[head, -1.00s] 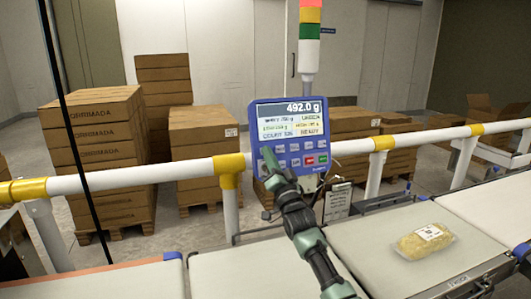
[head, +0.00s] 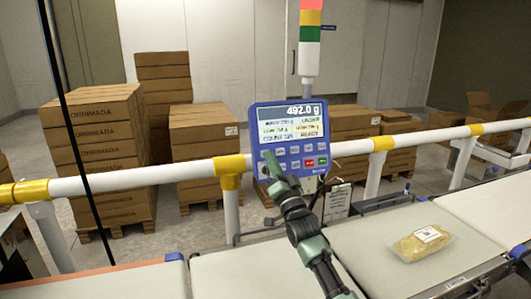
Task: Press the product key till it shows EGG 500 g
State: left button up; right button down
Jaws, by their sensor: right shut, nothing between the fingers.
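The blue checkweigher panel (head: 252,119) stands on a post behind the belt. Its display (head: 290,122) reads 492.0 g on the top line. The smaller lines below, where a product name may stand, are too small to read surely. My left gripper is not in view.
A packed yellowish product (head: 422,243) lies on the right part of the belt (head: 365,235). A white and yellow rail (head: 130,178) runs behind the belt. A signal tower (head: 310,45) rises above the panel. Stacked cartons (head: 105,150) stand beyond the rail.

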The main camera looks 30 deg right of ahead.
jog(key=s+p, duration=0.1)
jog(key=s+r+p, duration=0.1)
jog(key=s+a+p, duration=0.1)
jog(key=s, duration=0.1)
jog(key=shift+r, duration=0.15)
dwell(0.5)
jog(key=s+a+r+p, duration=0.2)
jog(key=s+p, duration=0.4)
jog(key=s, duration=0.2)
jog(key=shift+s+r, duration=0.2)
jog(key=shift+w, duration=0.1)
dwell(1.9)
